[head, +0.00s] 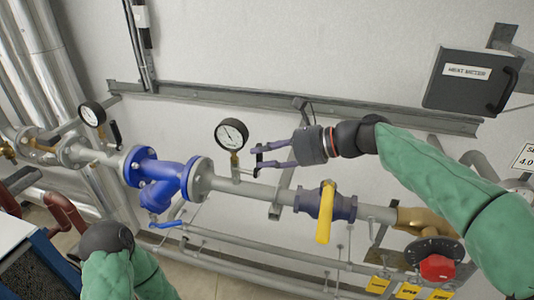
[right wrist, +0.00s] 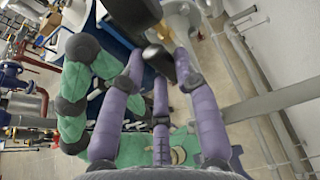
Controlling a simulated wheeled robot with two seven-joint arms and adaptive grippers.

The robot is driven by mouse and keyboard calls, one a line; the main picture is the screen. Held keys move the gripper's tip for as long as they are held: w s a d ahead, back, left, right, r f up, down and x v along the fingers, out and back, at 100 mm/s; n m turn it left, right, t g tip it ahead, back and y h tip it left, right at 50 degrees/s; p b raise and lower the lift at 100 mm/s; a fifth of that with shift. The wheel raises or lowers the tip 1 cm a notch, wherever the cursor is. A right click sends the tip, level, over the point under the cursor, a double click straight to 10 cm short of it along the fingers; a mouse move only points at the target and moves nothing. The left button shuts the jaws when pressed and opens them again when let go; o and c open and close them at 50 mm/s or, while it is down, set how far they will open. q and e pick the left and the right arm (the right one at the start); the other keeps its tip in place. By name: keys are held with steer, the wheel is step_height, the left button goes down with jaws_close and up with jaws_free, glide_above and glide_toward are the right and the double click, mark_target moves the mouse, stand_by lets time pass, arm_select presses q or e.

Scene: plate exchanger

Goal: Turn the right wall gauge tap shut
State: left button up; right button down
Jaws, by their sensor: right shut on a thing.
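The right wall gauge (head: 231,134) has a white dial and black rim and stands on a brass stem above the grey pipe. Its small tap has a black lever (head: 259,160), roughly upright beside the stem. My right gripper (head: 258,160) reaches in from the right with purple fingers closed on this lever. In the right wrist view the purple fingers (right wrist: 165,80) extend toward the black lever (right wrist: 183,65); their exact contact is hard to see. My left arm shows at the lower left, but its gripper is out of sight.
A blue valve body (head: 160,175) sits left on the pipe. A yellow-handled valve (head: 325,212) is below my right wrist. Another gauge (head: 92,114) with a black lever stands further left. A wall rail (head: 220,97) and a heat meter box (head: 463,82) are behind and above.

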steer(key=shift+s+a+f+n+t+b, duration=0.25)
steer(key=shift+s+n+t+b, duration=0.4)
steer(key=shift+b, duration=0.4)
steer(key=shift+s+a+f+n+t+b, duration=0.15)
steer(key=shift+s+f+n+t+b, duration=0.2)
steer(key=shift+s+n+b, duration=0.45)
steer(key=shift+s+a+f+n+t+b, duration=0.25)
steer(key=shift+s+n+t+b, duration=0.2)
steer(key=shift+n+b, duration=0.65)
steer(key=shift+m+b, duration=0.25)
steer(key=shift+b, duration=0.05)
steer(key=shift+h, duration=0.3)
steer(key=c, duration=0.9)
jaws_free()
steer(key=shift+d, duration=0.1)
steer(key=v, duration=1.2)
